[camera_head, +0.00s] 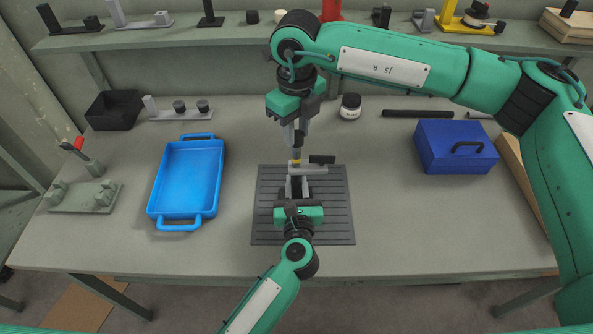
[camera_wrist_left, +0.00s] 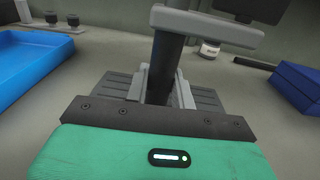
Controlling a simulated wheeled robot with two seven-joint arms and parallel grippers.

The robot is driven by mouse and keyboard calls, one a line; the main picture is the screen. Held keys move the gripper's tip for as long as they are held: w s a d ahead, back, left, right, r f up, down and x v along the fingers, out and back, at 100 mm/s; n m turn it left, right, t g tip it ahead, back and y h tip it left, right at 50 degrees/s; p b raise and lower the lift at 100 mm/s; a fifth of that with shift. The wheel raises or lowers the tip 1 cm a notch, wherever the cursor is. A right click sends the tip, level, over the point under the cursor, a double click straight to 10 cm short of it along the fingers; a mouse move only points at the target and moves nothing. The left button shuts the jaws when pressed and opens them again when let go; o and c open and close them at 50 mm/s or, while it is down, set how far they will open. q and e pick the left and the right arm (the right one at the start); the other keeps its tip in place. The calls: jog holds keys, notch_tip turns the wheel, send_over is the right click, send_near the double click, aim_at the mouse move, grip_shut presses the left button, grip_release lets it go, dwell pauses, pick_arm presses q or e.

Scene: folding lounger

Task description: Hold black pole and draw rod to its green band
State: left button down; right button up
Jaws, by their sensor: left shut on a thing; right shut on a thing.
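The black pole (camera_wrist_left: 165,70) stands upright between the fingers of my left gripper (camera_wrist_left: 160,90) in the left wrist view. In the head view my left gripper (camera_head: 297,188) reaches in from the front, shut on the pole low over the dark mat. A light grey crosspiece (camera_head: 312,170) tops the pole, with a black knob (camera_head: 322,159) at its right. The grey rod (camera_head: 296,153) rises above the crosspiece, with a yellow band (camera_head: 295,162) near its base. My right gripper (camera_head: 295,135) points down from above, shut on the rod's upper part. I see no green band.
A dark ribbed mat (camera_head: 335,220) lies under the pole. A blue tray (camera_head: 187,180) is at the left, a blue box (camera_head: 455,147) at the right. A white jar (camera_head: 350,106) and a black bar (camera_head: 418,114) lie behind.

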jog(key=shift+a+r, duration=0.1)
jog(key=shift+r, duration=2.15)
jog(key=o, duration=1)
jog(key=shift+r, duration=2.45)
